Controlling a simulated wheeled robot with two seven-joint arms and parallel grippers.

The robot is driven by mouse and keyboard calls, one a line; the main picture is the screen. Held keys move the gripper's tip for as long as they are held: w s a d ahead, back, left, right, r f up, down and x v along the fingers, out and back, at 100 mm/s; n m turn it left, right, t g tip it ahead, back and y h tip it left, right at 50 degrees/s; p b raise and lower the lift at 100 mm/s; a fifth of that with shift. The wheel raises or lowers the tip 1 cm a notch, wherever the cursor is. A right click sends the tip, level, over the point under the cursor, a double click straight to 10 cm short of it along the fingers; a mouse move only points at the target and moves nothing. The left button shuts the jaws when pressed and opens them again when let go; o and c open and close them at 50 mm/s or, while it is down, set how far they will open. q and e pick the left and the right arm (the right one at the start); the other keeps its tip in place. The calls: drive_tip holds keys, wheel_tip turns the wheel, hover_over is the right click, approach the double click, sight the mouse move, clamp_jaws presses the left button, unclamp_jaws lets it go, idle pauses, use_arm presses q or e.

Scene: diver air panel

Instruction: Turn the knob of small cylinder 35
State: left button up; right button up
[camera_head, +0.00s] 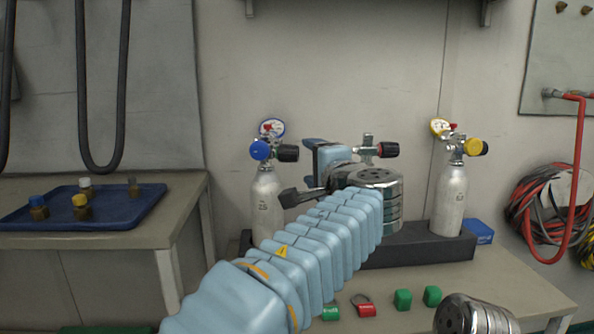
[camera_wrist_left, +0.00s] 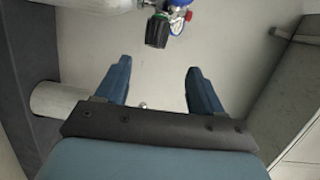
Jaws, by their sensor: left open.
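A silver cylinder (camera_head: 267,205) with a blue knob (camera_head: 260,150), a black knob (camera_head: 288,153) and a blue-rimmed gauge stands left of centre. A second valve with a black, red-ended knob (camera_head: 388,150) shows behind my wrist; its cylinder is hidden. A third cylinder (camera_head: 449,200) with a yellow knob (camera_head: 476,147) stands right. I cannot read any number 35. My left gripper (camera_head: 298,170) is open, in front of and between the first two valves. In the left wrist view its fingers (camera_wrist_left: 156,68) are apart and empty, with a black knob (camera_wrist_left: 157,31) beyond them.
The cylinders stand in a dark rack (camera_head: 420,248) on a bench against the wall. Green and red small items (camera_head: 403,299) lie at the bench front. A blue tray (camera_head: 120,212) with several small fittings sits on the left table. Coiled hoses (camera_head: 545,205) hang right.

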sight(298, 155)
use_arm(q)
drive_tip(key=d+f+n+t+y+b, duration=0.2)
drive_tip(key=d+f+n+y+b, duration=0.15)
drive_tip(key=f+n+y, duration=0.2)
use_arm(e)
wheel_tip(298, 155, down, 6)
use_arm(q)
drive_tip(key=shift+n, duration=0.25)
drive_tip(key=p+x, duration=0.2)
drive_tip(key=x, duration=0.4)
drive_tip(key=p+x, duration=0.3)
drive_tip(key=x, duration=0.4)
drive_tip(key=shift+r, duration=0.3)
drive_tip(key=shift+w+a+p, duration=0.25)
drive_tip(key=shift+w+p, duration=0.1)
drive_tip(key=shift+w, duration=0.1)
use_arm(e)
drive_tip(key=shift+w+r, duration=0.2)
drive_tip(key=shift+r, duration=2.65)
